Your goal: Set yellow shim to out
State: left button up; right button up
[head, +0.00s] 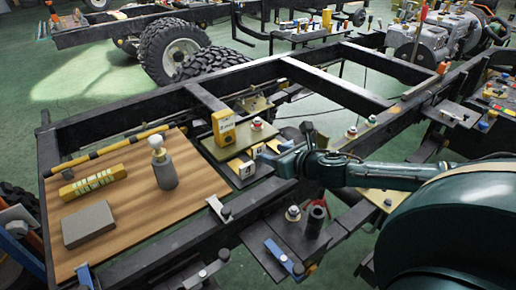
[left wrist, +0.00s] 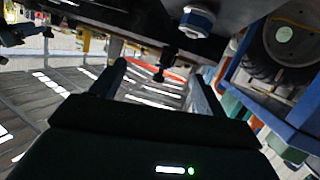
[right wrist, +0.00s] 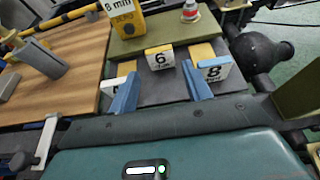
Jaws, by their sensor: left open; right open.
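Small blocks with yellow tops and white numbered faces stand on a dark plate on the chassis. In the right wrist view a block marked 6 (right wrist: 160,61) sits between the fingers, and one marked 8 (right wrist: 213,71) is at the right finger. A third white-faced block (right wrist: 116,87) is partly hidden behind the left finger. I cannot tell which is the yellow shim. My right gripper (right wrist: 162,90) is open and empty, just in front of the blocks; it also shows in the head view (head: 277,155). My left gripper (left wrist: 155,78) is open and empty, away from the blocks.
A yellow box marked 8 mm (head: 223,127) stands behind the blocks. Black frame rails (head: 330,85) surround open gaps.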

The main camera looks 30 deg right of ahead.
aim_at(259, 149)
jog(key=x, duration=0.8)
jog(key=shift+w+b, duration=0.2)
jog(key=shift+b, duration=0.1)
jog(key=shift+c, duration=0.2)
